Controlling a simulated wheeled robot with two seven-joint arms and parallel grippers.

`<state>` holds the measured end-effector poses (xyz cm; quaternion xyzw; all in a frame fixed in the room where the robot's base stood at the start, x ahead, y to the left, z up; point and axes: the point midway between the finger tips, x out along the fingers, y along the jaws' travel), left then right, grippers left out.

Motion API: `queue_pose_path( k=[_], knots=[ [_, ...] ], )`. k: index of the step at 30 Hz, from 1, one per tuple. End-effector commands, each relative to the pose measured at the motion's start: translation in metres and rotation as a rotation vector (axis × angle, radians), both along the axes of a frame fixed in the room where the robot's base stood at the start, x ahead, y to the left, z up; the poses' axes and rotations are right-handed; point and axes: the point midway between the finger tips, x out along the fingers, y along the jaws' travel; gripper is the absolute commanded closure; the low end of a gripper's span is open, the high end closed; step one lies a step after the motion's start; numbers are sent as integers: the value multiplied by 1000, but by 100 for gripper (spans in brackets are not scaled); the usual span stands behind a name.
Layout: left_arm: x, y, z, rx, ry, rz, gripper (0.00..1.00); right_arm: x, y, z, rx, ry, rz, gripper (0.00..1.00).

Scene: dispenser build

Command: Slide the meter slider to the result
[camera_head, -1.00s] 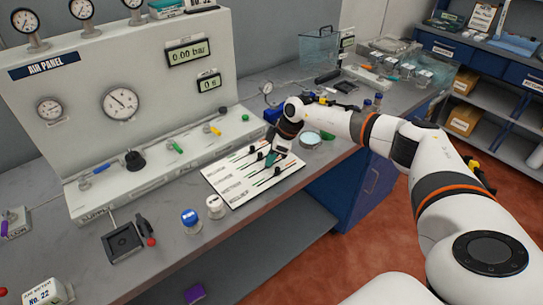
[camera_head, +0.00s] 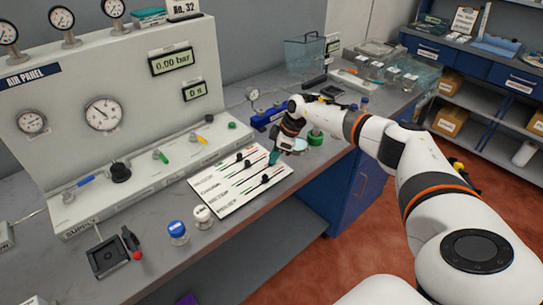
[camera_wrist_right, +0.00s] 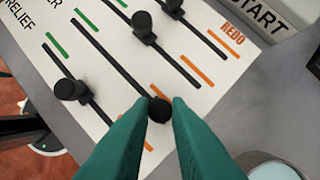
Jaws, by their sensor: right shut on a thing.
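The white slider board (camera_head: 226,204) lies on the bench, with several slots and black knobs, and green and orange marks beside the slots. My right gripper (camera_head: 274,158) is at the board's far right side. In the right wrist view its teal fingers (camera_wrist_right: 159,118) are shut on a black slider knob (camera_wrist_right: 159,108). That knob is at the orange end of its slot (camera_wrist_right: 110,60). Other knobs stand nearby, one to the left (camera_wrist_right: 70,90) and one above (camera_wrist_right: 143,25). The slot labels are too small or cut off to read fully. My left gripper is not in view.
The air panel (camera_head: 60,95) stands behind, its displays reading 0.00 bar and 0 s. Two small jars, blue-lidded (camera_head: 178,232) and white-lidded (camera_head: 203,216), stand in front of the board. A START block (camera_wrist_right: 262,15) and the REDO print are close to the gripper.

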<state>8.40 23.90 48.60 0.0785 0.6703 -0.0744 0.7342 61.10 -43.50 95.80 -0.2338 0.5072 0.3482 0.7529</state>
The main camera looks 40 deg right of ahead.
Motion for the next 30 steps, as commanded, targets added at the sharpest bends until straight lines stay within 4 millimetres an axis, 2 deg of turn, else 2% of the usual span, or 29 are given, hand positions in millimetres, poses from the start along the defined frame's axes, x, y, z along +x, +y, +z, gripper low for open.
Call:
queue_pose_path(
  k=[1, 2, 6, 17, 20, 30],
  knots=[
    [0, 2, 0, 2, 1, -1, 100, 2, -3, 3, -2, -8, -5, 100],
    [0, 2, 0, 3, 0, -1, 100, 2, -3, 3, -2, -9, -6, 82],
    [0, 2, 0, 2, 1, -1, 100, 2, -2, 3, -1, -8, -5, 62],
    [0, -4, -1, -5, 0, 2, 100, 0, -3, 7, 0, -7, -3, 62],
    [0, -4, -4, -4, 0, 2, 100, -3, -7, 19, 0, -8, -4, 62],
    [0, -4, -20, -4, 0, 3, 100, -21, -28, 83, 0, -10, -5, 62]
  ],
)
